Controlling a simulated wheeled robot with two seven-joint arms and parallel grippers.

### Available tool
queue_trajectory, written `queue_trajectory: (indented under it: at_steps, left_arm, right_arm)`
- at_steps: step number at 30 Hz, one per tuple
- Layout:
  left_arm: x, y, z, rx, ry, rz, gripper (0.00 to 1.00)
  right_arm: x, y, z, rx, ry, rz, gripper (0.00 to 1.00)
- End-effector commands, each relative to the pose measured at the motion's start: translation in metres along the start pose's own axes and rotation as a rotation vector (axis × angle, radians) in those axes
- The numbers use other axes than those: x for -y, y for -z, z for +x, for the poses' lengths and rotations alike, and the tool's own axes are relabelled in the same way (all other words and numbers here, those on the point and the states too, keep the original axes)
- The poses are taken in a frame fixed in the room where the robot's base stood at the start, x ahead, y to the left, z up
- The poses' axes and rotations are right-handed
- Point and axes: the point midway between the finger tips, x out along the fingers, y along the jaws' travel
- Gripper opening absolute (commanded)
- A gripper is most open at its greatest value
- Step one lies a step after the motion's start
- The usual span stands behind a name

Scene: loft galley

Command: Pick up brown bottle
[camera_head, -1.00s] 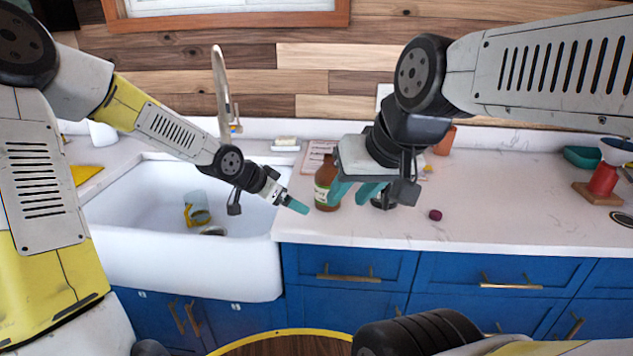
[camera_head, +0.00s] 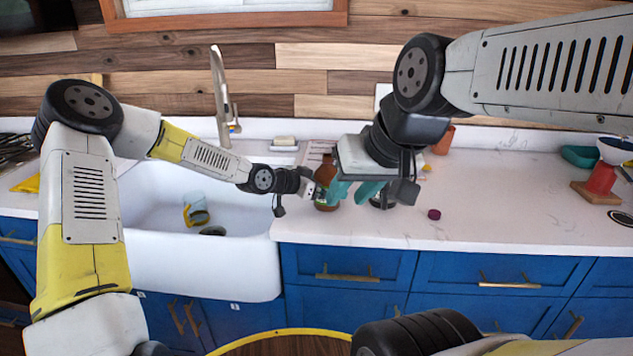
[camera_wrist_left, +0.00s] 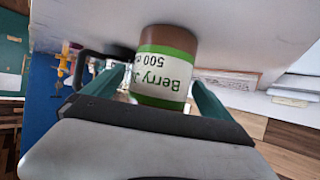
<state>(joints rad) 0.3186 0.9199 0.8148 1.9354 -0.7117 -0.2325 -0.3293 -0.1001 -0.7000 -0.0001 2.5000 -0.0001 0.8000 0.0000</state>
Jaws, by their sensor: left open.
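The brown bottle (camera_head: 327,172) stands upright on the counter just right of the sink, partly covered by my grippers. In the left wrist view the bottle (camera_wrist_left: 166,65) shows a white and green label reading "Berry" and "500". My left gripper (camera_head: 321,194) reaches it from the left. Its teal fingers are open, one on each side of the bottle in the left wrist view; I cannot tell whether they touch it. My right gripper (camera_head: 355,190) hangs just right of the bottle, its teal fingers apart, with nothing seen between them.
The white sink (camera_head: 250,258) holds a clear cup with a yellow handle (camera_head: 195,210). A dark item (camera_head: 382,202) is partly hidden below my right gripper. A small purple-red object (camera_head: 434,214) lies to the right.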

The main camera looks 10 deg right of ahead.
Motion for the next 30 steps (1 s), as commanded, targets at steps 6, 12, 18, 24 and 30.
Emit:
queue_trajectory:
  at_steps: [6,12,18,24,30]
  left_arm:
    - [0.0006,-0.0002,0.0078,0.001,0.002,0.0,0.96]
    - [0.0005,-0.0001,0.0075,0.001,0.001,0.0,0.79]
    - [0.0005,-0.0001,0.0074,0.001,0.001,0.0,0.4]
    - [0.0005,-0.0001,0.0074,0.001,0.001,0.0,0.0]
    - [0.0006,0.0022,0.0073,-0.004,0.002,0.002,0.0]
  right_arm:
    - [0.0,0.0,0.0,0.0,0.0,0.0,0.36]
    - [0.0,0.0,0.0,0.0,0.0,0.0,0.36]
    - [0.0,0.0,0.0,0.0,0.0,0.0,0.36]
    - [0.0,0.0,0.0,0.0,0.0,0.0,0.36]
    - [0.0,0.0,0.0,0.0,0.0,0.0,0.36]
